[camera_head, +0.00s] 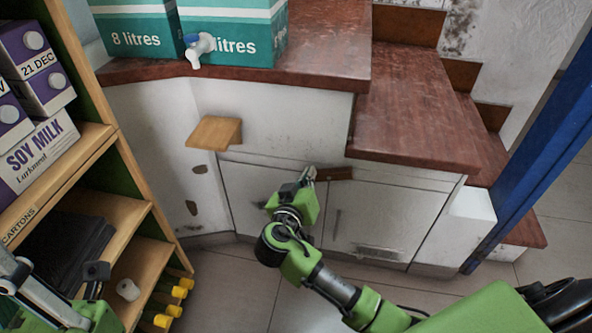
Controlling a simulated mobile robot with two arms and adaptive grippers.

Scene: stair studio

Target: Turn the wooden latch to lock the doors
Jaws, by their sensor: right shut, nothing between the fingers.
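Two white cabinet doors, the left door (262,204) and the right door (383,217), sit side by side under the stair steps and look closed. A dark reddish-brown wooden latch (335,173) lies roughly level at the top of the seam between them. My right gripper (309,173) is shut and empty, its tips at the latch's left end; I cannot tell whether they touch it. Its body hides part of the left door and the seam. My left gripper (22,272) is partly in view at the lower left edge, away from the doors; its jaws are unclear.
A light wooden block (214,132) juts from the white wall above the left door. Teal boxes (235,35), one with a tap (199,47), stand on the red-brown top. A wooden shelf (120,205) with cartons is at left, a blue post (535,140) at right. Tiled floor is open in front.

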